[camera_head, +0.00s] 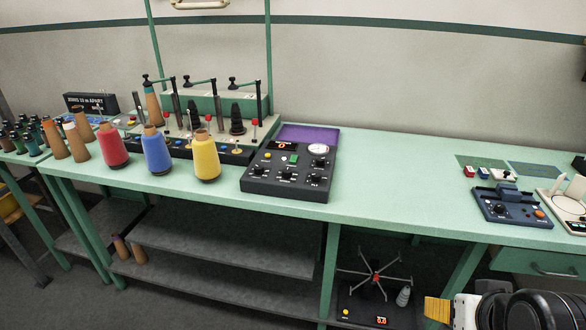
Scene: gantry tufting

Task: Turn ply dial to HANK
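A dark control panel (262,188) sits on the green bench near the middle. It has several black knobs, a lit red display, a green button and a white round gauge (318,149). The front-right knob (316,178) has a small label that seems to read PLY. Its pointer setting and any HANK mark are too small to read. My gripper (437,310) shows in part at the bottom right edge, with a yellow ribbed pad at its end. It is well below and right of the panel, apart from it. I cannot tell its opening.
Red (112,146), blue (157,152) and yellow (207,157) yarn cones stand left of the panel. Behind them is a rack with thin posts (213,95). A navy device (512,208) sits at the right. The bench between it and the panel is clear. A spoked winder (375,278) stands below.

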